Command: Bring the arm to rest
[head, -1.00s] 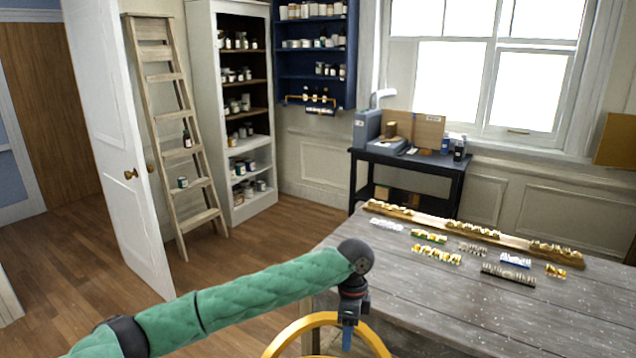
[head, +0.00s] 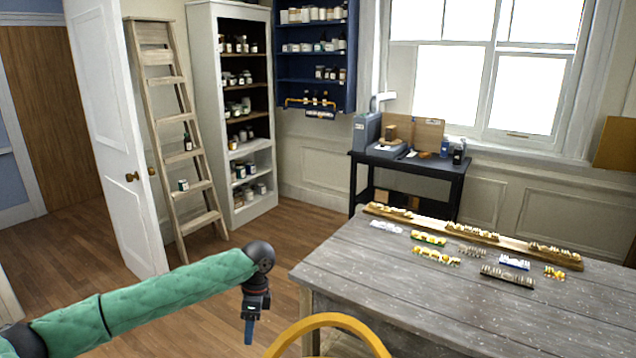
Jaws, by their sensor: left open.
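My left arm, in a green quilted sleeve, comes in from the left in the head view. Its gripper (head: 249,330) hangs down at the lower middle, over the wooden floor and left of the table's near corner. It is open, with nothing seen between its fingers. It is apart from the grey wooden table (head: 375,285). My right gripper is not in view.
A yellow hoop (head: 330,321) rises at the bottom edge, right of the gripper. The table holds a long wooden rack (head: 472,232) and several small gilt pieces. A ladder (head: 160,95), open door (head: 112,150) and white shelf (head: 203,100) stand behind. Floor between is clear.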

